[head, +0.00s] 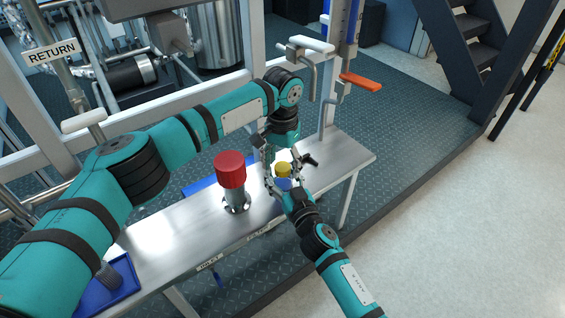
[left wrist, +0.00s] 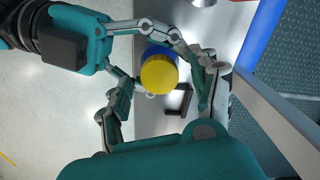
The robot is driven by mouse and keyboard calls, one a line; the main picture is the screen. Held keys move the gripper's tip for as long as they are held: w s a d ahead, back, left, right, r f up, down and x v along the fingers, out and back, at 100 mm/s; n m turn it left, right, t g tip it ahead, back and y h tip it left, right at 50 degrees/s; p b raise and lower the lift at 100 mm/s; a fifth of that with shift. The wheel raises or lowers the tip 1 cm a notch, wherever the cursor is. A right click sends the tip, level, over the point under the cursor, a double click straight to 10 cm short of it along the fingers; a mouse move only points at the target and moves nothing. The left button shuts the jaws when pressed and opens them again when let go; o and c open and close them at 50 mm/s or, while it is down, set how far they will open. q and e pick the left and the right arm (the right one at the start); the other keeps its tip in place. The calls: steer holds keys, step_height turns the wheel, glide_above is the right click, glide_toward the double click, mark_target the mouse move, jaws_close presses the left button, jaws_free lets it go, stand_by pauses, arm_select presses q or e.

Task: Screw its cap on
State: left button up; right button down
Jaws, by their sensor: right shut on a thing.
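A yellow cap (head: 283,169) sits on top of a blue container (head: 283,184) at the right part of the steel bench. In the left wrist view the cap (left wrist: 159,75) hides most of the blue container (left wrist: 158,50). My right gripper (head: 285,186) is shut on the blue container from the near side; its fingers also show in the left wrist view. My left gripper (head: 281,156) is above the cap, pointing down. Its fingers are spread on either side of the cap, with gaps visible. Whether the cap is threaded on cannot be told.
A red-topped metal cylinder (head: 230,172) stands on the steel bench (head: 170,228), left of my grippers. A black-handled part (head: 309,160) is close to the right of the cap. A blue tray (head: 117,290) lies at the bench's left end. Frame posts stand behind.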

arm_select(q)
steer(key=shift+r, duration=2.3)
steer(key=o, duration=0.6)
step_height(320, 180, up, 7)
steer(key=shift+r, duration=0.2)
arm_select(e)
steer(key=shift+c, duration=1.9)
jaws_free()
steer(key=v, duration=1.2)
